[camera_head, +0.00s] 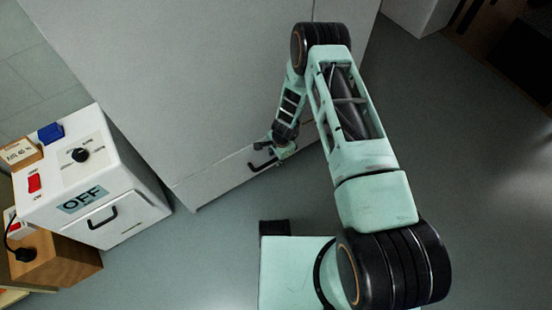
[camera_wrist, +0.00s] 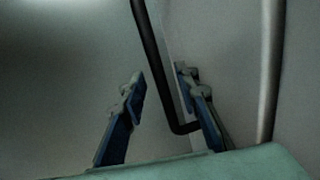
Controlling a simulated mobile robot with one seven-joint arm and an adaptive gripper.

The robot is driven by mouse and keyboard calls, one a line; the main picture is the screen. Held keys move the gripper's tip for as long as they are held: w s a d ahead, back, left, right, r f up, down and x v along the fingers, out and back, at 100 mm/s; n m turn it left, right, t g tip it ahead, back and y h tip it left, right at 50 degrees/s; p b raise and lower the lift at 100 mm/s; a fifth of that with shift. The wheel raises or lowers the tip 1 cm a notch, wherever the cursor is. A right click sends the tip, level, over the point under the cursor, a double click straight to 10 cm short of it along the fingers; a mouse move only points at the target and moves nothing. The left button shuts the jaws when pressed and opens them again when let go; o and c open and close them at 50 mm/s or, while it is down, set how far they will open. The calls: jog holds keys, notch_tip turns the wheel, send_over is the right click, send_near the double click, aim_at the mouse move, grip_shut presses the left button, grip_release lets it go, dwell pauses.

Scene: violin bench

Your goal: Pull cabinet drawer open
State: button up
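The cabinet (camera_head: 205,75) is tall and light grey. Its low drawer (camera_head: 220,180) has a black bar handle (camera_head: 262,166) and looks closed or nearly so; I cannot tell exactly. My gripper (camera_head: 275,148) is down at the handle and partly covers its right end. In the wrist view, my gripper (camera_wrist: 160,76) has its two blue-grey fingers apart. The black handle (camera_wrist: 157,55) runs between them, and its bent end lies near the right finger. I see a gap on the left finger's side; contact on the right is unclear.
A white box (camera_head: 135,185) marked OFF, with a knob and its own black handle, stands left of the cabinet. A wooden block (camera_head: 60,262) with a black plug sits below it. The grey floor (camera_head: 200,250) before the drawer is mostly clear.

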jog(key=shift+f, duration=0.2)
grip_shut()
dwell(0.4)
